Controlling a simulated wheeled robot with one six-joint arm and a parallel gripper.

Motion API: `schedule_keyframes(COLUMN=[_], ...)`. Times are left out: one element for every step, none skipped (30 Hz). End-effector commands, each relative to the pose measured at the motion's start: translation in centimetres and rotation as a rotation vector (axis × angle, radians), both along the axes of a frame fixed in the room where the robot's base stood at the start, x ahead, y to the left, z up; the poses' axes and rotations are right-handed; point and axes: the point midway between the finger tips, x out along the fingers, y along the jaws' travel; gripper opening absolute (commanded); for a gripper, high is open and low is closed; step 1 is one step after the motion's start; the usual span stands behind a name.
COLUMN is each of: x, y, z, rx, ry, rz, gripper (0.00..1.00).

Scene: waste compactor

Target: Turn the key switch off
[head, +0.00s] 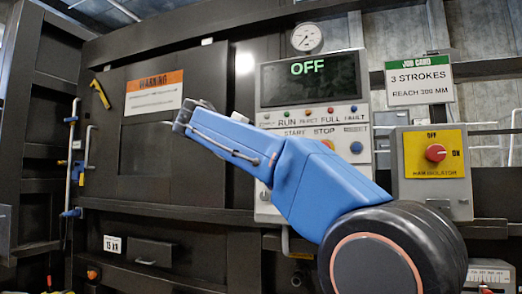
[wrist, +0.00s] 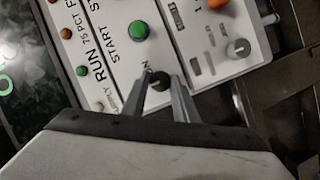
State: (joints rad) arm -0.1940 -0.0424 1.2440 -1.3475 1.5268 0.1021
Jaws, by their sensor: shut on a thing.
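My gripper (wrist: 160,86) shows in the wrist view with its two fingers on either side of a small dark key switch (wrist: 158,79). It is shut on the switch. Part of an "ON" label shows beside the switch; the exact angle of the key is hard to tell. In the head view, my blue arm crosses in front of the control panel (head: 270,95) and hides the key switch and my fingertips. The display (head: 310,78) on the panel reads "OFF" in green.
A green start button (wrist: 138,31) and a grey knob (wrist: 238,48) sit near my fingers. A yellow isolator box with a red knob (head: 436,153) stands right of the panel. A job card (head: 419,80) hangs above it. A warning sign (head: 155,95) is at left.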

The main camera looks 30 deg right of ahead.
Motion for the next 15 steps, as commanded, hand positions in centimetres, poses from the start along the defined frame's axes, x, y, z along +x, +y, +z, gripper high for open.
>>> schedule_keyframes(x=[0.05, 0.05, 0.05, 0.05, 0.05, 0.05, 0.05, 0.05, 0.05, 0.06, 0.05, 0.06, 0.05, 0.06, 0.06], y=[0.04, 0.04, 0.04, 0.04, 0.04, 0.04, 0.04, 0.04, 0.04, 0.04, 0.04, 0.04, 0.04, 0.04, 0.04], z=[0.01, 0.01, 0.01, 0.01, 0.01, 0.01, 0.01, 0.01, 0.01, 0.01, 0.01, 0.01, 0.01, 0.01, 0.01], rx=[-0.004, -0.007, -0.008, -0.009, -0.009, -0.009, -0.009, -0.009, -0.009, -0.009, -0.009, -0.009, -0.009, -0.009, -0.009], ry=[0.004, 0.006, 0.009, 0.010, 0.011, 0.011, 0.011, 0.011, 0.011, 0.011, 0.011, 0.011, 0.011, 0.011, 0.011], rz=[0.002, 0.001, 0.002, 0.002, 0.002, 0.002, 0.002, 0.002, 0.002, 0.002, 0.002, 0.002, 0.002, 0.002, 0.002], gripper=[0.04, 0.04, 0.04, 0.04, 0.04, 0.04, 0.04, 0.04, 0.04, 0.04, 0.04, 0.04, 0.04, 0.04, 0.33])
